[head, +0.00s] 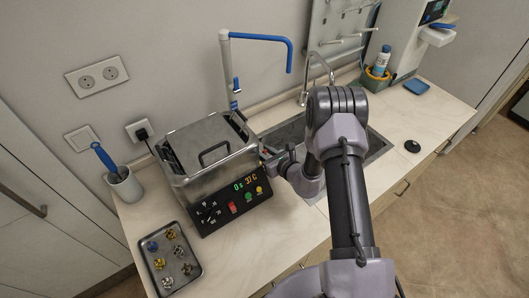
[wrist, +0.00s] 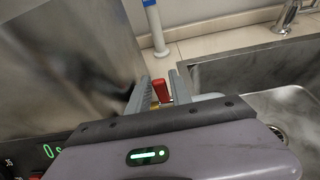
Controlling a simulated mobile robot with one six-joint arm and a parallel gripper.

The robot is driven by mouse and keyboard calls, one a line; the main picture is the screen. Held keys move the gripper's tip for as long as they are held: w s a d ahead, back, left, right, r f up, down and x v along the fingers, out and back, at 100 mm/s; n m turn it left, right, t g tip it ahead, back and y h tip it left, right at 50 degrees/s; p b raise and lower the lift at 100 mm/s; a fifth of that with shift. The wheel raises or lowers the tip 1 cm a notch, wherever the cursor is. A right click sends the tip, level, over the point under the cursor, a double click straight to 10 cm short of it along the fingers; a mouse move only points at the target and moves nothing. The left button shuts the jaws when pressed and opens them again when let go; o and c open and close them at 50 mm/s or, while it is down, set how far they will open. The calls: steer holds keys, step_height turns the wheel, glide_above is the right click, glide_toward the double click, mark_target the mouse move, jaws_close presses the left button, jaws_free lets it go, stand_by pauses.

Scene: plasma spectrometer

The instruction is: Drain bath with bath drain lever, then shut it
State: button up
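The bath (head: 212,158) is a steel box with a lid and a black front panel, left of the sink. Its steel side wall (wrist: 85,55) fills the left of the wrist view. The bath drain lever, with a red handle (wrist: 160,90), stands out beside this wall. My gripper (wrist: 158,80) is open, with one grey finger on each side of the red handle and small gaps visible. In the head view my gripper (head: 274,157) is at the bath's right side, and my arm hides part of that area. The lever's base is mostly hidden.
The sink (head: 290,133) with a faucet (head: 318,70) lies right of the bath. A blue-topped pipe (head: 232,65) stands behind. A tray of knobs (head: 172,261) and a cup with a blue brush (head: 125,186) are left. The front counter is clear.

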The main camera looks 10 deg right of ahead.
jaws_close()
steer(key=b, duration=0.2)
steer(key=f+t+b, duration=0.1)
steer(key=b, duration=0.1)
steer(key=shift+s+d+f+y, duration=0.1)
steer(key=shift+s+f+y, duration=0.1)
steer(key=shift+s+y, duration=0.1)
steer(key=t+b, duration=0.1)
steer(key=b, duration=0.2)
steer(key=shift+s+d+f, duration=0.1)
steer(key=shift+s+f, duration=0.05)
steer(key=shift+f, duration=0.05)
steer(key=t+b, duration=0.1)
steer(key=b, duration=0.2)
steer(key=s+t+y+b, duration=0.1)
steer(key=b, duration=0.3)
steer(key=shift+d+y, duration=0.15)
steer(key=shift+y, duration=0.15)
steer(key=shift+s+r+t+b, duration=0.15)
steer(key=shift+r+t+b, duration=0.3)
steer(key=shift+b, duration=0.45)
steer(key=shift+o, duration=0.3)
jaws_free()
steer(key=shift+d, duration=0.1)
